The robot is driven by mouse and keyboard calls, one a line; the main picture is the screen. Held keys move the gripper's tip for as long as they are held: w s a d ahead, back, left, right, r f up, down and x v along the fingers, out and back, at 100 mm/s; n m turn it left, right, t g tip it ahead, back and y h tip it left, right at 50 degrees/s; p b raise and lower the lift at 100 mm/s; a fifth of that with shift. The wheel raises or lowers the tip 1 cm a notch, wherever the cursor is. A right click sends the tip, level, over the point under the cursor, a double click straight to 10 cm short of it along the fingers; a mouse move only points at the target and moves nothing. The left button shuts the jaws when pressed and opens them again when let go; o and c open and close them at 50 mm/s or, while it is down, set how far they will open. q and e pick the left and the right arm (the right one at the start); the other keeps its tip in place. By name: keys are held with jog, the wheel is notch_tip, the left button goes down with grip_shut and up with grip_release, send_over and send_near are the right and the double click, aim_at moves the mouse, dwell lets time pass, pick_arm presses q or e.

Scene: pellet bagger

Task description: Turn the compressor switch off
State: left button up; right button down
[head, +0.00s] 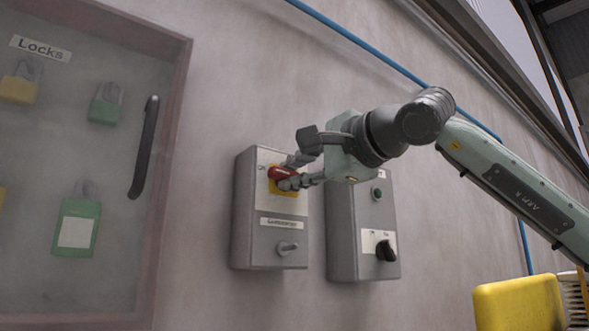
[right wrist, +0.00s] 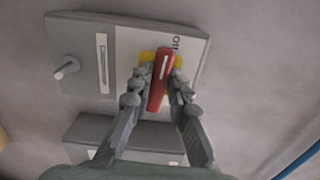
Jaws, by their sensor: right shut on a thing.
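The compressor switch is a red rotary handle (head: 281,174) on a yellow plate (head: 290,190), on the front of a grey box (head: 243,215) on the wall. My right gripper (head: 290,172) is shut on the red handle, with one finger on each side of it. In the right wrist view the red handle (right wrist: 160,80) lies between the two fingertips (right wrist: 162,82), a white line along it. A printed mark by the plate there is partly hidden. A label plate and a small grey lever (head: 287,248) are lower on the same box. My left gripper is not in view.
A second grey box (head: 343,235) with a green button (head: 377,194) and a black knob (head: 386,251) is mounted close to the right. A lock cabinet (head: 170,160) with padlocks is at the left. A blue pipe (head: 350,37) crosses the wall above.

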jog(key=shift+n, duration=0.5)
jog(key=c, duration=1.4)
grip_release()
jog(key=shift+w, duration=0.1)
jog(key=shift+c, duration=0.2)
jog(key=v, duration=1.2)
